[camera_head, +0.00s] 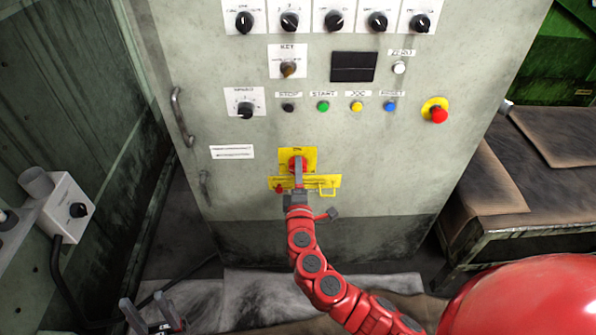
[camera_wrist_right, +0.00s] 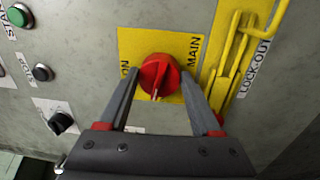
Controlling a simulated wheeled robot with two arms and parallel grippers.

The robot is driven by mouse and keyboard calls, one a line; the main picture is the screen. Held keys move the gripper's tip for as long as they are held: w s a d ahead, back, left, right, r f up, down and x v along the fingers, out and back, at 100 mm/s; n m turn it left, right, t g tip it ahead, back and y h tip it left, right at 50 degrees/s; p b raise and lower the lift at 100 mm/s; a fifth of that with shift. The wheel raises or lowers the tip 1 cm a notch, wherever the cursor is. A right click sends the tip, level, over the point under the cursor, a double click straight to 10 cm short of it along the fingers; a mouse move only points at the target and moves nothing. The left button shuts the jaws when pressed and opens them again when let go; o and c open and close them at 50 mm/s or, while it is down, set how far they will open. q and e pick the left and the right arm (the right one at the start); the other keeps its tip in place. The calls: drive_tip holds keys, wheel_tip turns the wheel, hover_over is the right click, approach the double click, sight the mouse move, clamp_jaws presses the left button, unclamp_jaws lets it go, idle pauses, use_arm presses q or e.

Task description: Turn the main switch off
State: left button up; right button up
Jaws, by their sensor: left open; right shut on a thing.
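The main switch is a red rotary knob (camera_wrist_right: 160,75) on a yellow plate (camera_wrist_right: 130,45); in the head view the knob (camera_head: 297,162) is low on the cabinet front. In the right wrist view the plate reads "ON" left of the knob and "MAIN" right of it. A pale mark shows on the knob's lower edge. My right gripper (camera_wrist_right: 158,88) is shut on the knob, one finger on either side; it also shows in the head view (camera_head: 298,178). My left gripper (camera_head: 148,308) is open and empty at the lower left, away from the cabinet.
A yellow lockout bracket (camera_head: 327,184) sits just below the switch. Buttons and a red emergency stop (camera_head: 438,114) are higher on the cabinet (camera_head: 370,165). A door handle (camera_head: 182,117) is at left. A bench (camera_head: 515,160) stands right, a wall box (camera_head: 66,212) left.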

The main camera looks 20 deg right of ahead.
drive_tip(key=shift+n, duration=1)
drive_tip(key=o, duration=1.4)
drive_tip(key=shift+c, duration=0.2)
drive_tip(key=b+v, duration=0.1)
drive_tip(key=v, duration=1.6)
drive_tip(key=shift+s, duration=0.25)
drive_tip(key=shift+f, duration=0.1)
